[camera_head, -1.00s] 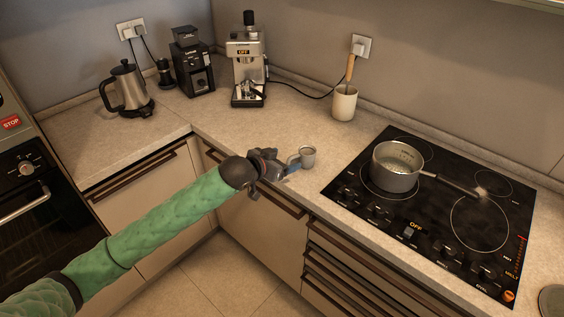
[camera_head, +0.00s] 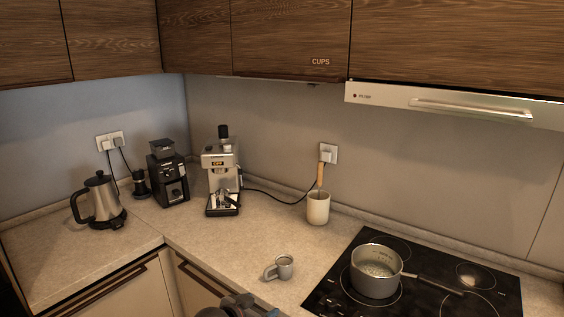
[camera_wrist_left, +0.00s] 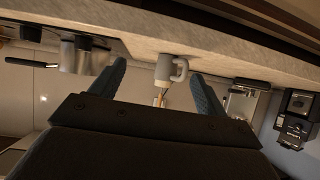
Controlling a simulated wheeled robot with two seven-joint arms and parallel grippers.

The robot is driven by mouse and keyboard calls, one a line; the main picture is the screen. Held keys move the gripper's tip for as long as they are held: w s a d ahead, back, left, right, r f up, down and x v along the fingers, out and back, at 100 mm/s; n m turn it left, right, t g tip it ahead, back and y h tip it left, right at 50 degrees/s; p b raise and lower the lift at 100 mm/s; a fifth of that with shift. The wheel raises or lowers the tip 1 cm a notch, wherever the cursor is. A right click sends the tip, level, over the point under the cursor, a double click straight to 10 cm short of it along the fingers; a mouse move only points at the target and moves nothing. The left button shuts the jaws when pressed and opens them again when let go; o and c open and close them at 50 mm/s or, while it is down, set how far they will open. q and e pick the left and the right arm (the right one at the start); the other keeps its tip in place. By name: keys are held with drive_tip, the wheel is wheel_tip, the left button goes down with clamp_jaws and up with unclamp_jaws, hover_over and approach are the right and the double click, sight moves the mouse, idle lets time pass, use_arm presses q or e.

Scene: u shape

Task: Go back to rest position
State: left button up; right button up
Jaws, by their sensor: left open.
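My left gripper (camera_head: 240,308) shows at the bottom edge of the head view, in front of the counter edge. In the left wrist view its two blue-grey fingers (camera_wrist_left: 160,85) are spread open with nothing held between them. Most of my left arm is below the head view.
A cooktop (camera_head: 330,298) with a saucepan (camera_head: 376,283) is at right. A utensil crock (camera_head: 318,208), espresso machine (camera_head: 221,175), grinder (camera_head: 170,180) and kettle (camera_head: 102,203) stand along the back. Wooden cupboards (camera_head: 290,40) hang above. The counter around the cup is clear.

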use_arm(q)
drive_tip(key=s+a+f+n+g+y, duration=0.2)
drive_tip(key=s+a+f, duration=0.3)
drive_tip(key=s, duration=0.6)
drive_tip(key=s+a+f+n+g+y, duration=0.1)
drive_tip(key=s+a+f+g+y, duration=0.3)
drive_tip(key=s, duration=0.7)
drive_tip(key=s+a+f+n+g, duration=0.15)
drive_tip(key=s+a+f, duration=0.4)
drive_tip(key=s, duration=0.65)
drive_tip(key=s+f+x, duration=0.1)
drive_tip(key=s+x, duration=0.1)
drive_tip(key=x, duration=1)
drive_tip(key=s+d+x, duration=0.1)
drive_tip(key=s+x, duration=0.1)
drive_tip(key=x, duration=1.1)
drive_tip(key=s+f, duration=0.4)
drive_tip(key=f, duration=0.6)
drive_tip(key=s+f+g, duration=0.1)
drive_tip(key=s+f, duration=0.2)
drive_tip(key=f, duration=0.8)
drive_tip(key=shift+s, duration=0.4)
